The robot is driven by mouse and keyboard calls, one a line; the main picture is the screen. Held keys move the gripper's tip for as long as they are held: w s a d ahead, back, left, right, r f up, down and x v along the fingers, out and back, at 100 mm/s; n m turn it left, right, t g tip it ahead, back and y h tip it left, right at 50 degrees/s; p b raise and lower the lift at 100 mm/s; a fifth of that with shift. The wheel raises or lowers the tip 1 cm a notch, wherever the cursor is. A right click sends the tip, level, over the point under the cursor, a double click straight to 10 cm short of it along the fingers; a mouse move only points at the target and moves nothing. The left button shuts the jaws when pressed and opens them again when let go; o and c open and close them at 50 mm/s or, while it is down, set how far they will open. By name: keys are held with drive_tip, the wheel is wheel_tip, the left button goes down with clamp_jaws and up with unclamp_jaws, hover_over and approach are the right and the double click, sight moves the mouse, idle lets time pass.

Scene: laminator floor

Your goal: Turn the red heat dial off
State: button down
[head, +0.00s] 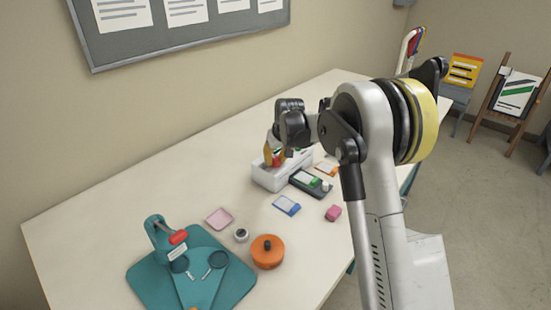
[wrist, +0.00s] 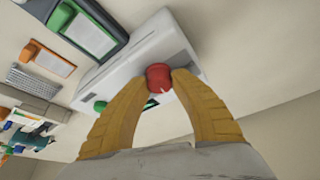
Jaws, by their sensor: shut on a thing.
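The red heat dial (wrist: 159,77) is on the front face of the white laminator (wrist: 140,53). A small pale mark shows at the dial's edge; I cannot read its setting. My gripper (wrist: 162,84) has its two yellow fingers closed on either side of the dial, with the tips touching it. In the head view the laminator (head: 267,180) stands on the table, and my gripper (head: 274,160) is at it with a bit of red between the fingers. A green part (wrist: 100,106) of the laminator is partly hidden behind one finger.
The table's left side is clear.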

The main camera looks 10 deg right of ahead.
drive_tip(key=n+y+p, duration=0.1)
drive_tip(key=n, duration=0.2)
drive_tip(key=n+g+y+p, duration=0.1)
drive_tip(key=n, duration=0.3)
drive_tip(key=shift+y, duration=0.3)
drive_tip(key=n+g, duration=0.1)
drive_tip(key=n, duration=0.2)
drive_tip(key=shift+n+g+y+p, duration=0.3)
drive_tip(key=shift+n+y+p, duration=0.1)
drive_tip(key=shift+n+g+p, duration=0.35)
drive_tip(key=shift+n+g, duration=0.25)
drive_tip(key=shift+n, duration=1)
drive_tip(key=c, duration=1.1)
unclamp_jaws()
drive_tip(key=shift+f, duration=0.1)
drive_tip(key=shift+o, duration=0.2)
